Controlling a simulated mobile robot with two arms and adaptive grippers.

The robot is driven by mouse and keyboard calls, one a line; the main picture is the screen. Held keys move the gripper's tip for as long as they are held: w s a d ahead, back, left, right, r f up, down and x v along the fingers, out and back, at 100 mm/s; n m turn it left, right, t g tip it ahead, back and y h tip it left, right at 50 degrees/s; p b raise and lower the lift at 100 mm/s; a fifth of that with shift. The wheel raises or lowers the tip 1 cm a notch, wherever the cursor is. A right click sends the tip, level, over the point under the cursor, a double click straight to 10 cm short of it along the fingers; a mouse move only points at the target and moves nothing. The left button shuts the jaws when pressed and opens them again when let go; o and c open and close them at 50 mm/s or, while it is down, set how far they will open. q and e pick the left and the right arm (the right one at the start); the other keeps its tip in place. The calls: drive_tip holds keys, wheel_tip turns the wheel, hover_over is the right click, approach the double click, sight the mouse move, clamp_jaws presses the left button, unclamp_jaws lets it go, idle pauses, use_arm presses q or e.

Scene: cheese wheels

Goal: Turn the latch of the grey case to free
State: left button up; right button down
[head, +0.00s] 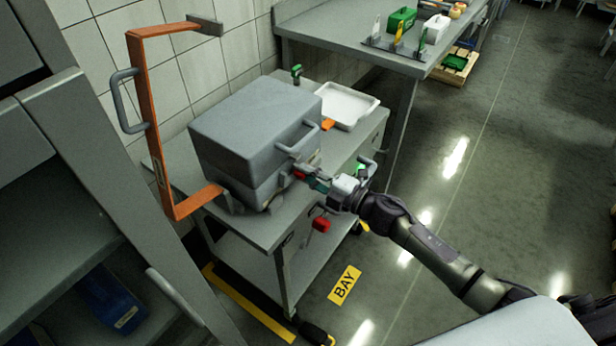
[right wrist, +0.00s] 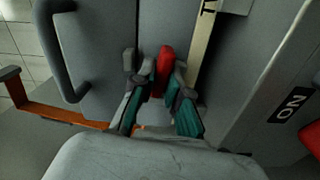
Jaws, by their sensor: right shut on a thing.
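The grey case (head: 250,115) sits closed on a grey cart, with a grey handle (head: 302,140) on its near right side. Its small red latch (head: 299,174) shows below the handle, partly covered by the fingers. My right gripper (head: 306,176) reaches in from the right and is shut on the latch. In the right wrist view the red latch (right wrist: 165,62) stands upright between the two fingertips (right wrist: 158,82), beside the case handle (right wrist: 62,50). The latch's base is partly hidden by the fingers. My left gripper is not in view.
A tall orange frame (head: 150,120) with a grey handle stands left of the case. A white tray (head: 347,105) lies behind it on the cart (head: 262,232). A red part (head: 321,224) hangs at the cart's front. The floor (head: 500,200) to the right is clear.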

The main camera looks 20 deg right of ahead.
drive_tip(key=shift+f+n+b, duration=0.15)
drive_tip(key=shift+n+b, duration=0.2)
drive_tip(key=shift+n, duration=0.65)
drive_tip(key=c, duration=1.2)
unclamp_jaws()
drive_tip(key=shift+o, duration=0.2)
drive_tip(key=shift+s, duration=0.1)
drive_tip(key=v, duration=1.2)
drive_tip(key=shift+d, duration=0.1)
